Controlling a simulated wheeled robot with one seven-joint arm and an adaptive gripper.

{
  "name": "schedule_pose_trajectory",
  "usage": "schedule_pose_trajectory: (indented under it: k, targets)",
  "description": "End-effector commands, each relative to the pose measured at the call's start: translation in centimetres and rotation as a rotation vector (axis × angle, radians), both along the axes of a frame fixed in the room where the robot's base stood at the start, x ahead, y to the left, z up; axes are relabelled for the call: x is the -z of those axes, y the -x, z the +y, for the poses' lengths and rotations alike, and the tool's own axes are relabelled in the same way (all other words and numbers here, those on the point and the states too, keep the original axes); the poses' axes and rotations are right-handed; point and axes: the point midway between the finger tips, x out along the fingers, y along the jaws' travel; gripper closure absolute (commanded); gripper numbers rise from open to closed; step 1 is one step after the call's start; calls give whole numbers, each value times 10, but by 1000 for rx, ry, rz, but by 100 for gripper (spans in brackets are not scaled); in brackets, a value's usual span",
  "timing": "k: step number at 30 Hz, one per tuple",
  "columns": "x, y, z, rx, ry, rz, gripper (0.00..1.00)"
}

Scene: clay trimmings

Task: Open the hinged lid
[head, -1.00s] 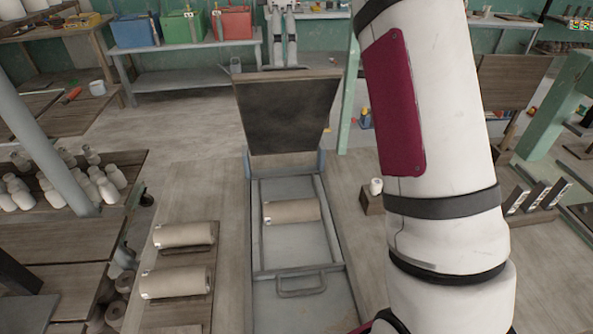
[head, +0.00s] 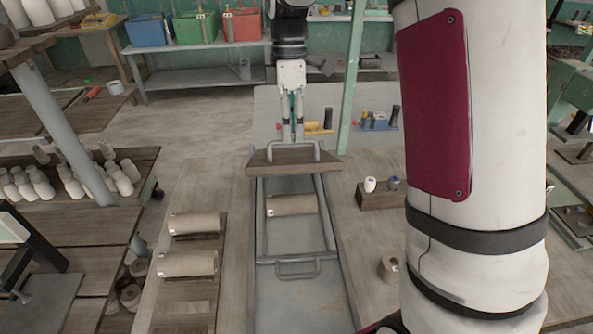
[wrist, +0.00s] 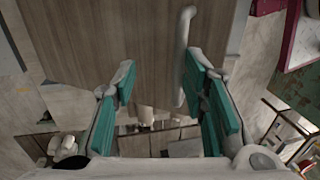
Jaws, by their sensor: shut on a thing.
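The hinged lid (head: 262,165) is a brown wooden board at the far end of a long grey box (head: 262,225). It is partly raised, seen nearly edge-on, with its top face and grey loop handle (head: 268,151) showing. A pale clay roll (head: 292,205) shows in the uncovered part of the box. My gripper (head: 292,138) points down and is shut on the lid handle. In the wrist view the lid (wrist: 120,45) fills the upper middle, and the handle (wrist: 184,55) runs between the teal fingers, close to the right one. The lid's hinge is hidden.
Two clay rolls (head: 190,264) lie on boards left of the box. A wooden block (head: 376,197) with small pots stands to the right. A grey panel with tools (head: 350,135) and a green post (head: 354,80) stand behind.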

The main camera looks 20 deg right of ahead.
Motion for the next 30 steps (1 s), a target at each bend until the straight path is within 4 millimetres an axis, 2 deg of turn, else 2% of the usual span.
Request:
schedule_pose_trajectory:
  k: [6,15,21,30]
  targets:
    - [27,22,6,2,2,-5,70]
    - [63,42,14,1,0,-5,70]
    - [73,48,16,1,0,-6,70]
    - [74,48,16,1,0,-6,70]
